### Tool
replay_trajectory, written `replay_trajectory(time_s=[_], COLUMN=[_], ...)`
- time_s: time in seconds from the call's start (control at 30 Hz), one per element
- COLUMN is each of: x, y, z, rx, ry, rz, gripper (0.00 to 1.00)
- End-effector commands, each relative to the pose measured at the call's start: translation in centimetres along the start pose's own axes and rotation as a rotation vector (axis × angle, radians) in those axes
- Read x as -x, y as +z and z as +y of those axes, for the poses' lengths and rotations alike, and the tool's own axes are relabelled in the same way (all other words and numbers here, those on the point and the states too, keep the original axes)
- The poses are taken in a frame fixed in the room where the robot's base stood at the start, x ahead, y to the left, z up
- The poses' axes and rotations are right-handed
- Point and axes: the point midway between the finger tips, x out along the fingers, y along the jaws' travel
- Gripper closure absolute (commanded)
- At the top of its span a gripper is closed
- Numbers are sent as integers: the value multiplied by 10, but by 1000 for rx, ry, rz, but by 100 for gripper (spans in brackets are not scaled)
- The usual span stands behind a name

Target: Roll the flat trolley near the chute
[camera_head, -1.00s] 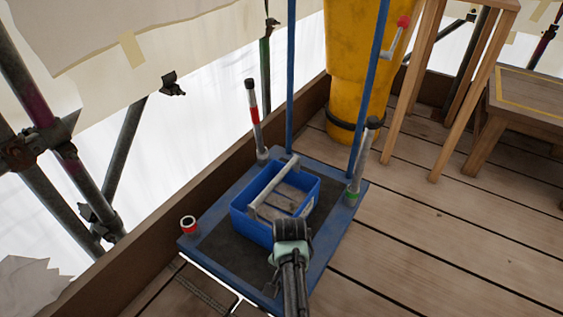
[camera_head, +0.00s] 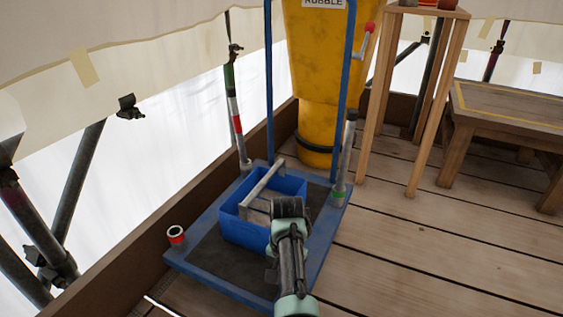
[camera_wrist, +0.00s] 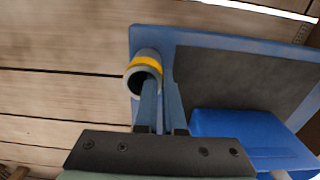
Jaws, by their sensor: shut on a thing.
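The flat trolley (camera_head: 208,243) is a blue deck with a dark mat and a tall blue push handle (camera_head: 269,90) at its far end. It stands on the planks beside the left kerb, close to the yellow rubble chute (camera_head: 318,70). A blue tote (camera_head: 242,228) with a grey bar handle sits on the deck. In the wrist view, my gripper (camera_wrist: 162,112) is shut at the yellow-banded corner socket (camera_wrist: 146,64) of the trolley, apparently on its wall. The fingertips are partly hidden there. In the head view, my arm hides that corner.
Banded poles stand in the trolley's far corners, and a red-banded socket (camera_head: 176,235) is at its left corner. A tall wooden stand (camera_head: 426,110) and a low wooden table (camera_head: 510,105) are at the right. The planks (camera_head: 440,250) right of the trolley are clear.

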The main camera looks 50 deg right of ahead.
Motion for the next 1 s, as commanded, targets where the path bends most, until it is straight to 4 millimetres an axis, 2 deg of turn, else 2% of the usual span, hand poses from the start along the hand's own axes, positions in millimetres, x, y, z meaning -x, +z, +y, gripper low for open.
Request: replay_trajectory(time_s=[0.03,0.5,0.87,1.0], x=[-6,-5,-1,-1], y=[-5,-33,-38,-38], z=[2,1,2,2], rx=[-3,-2,-1,-1], ry=[3,1,3,3], rz=[-1,-1,-1,-1], gripper=[100,100,100,74])
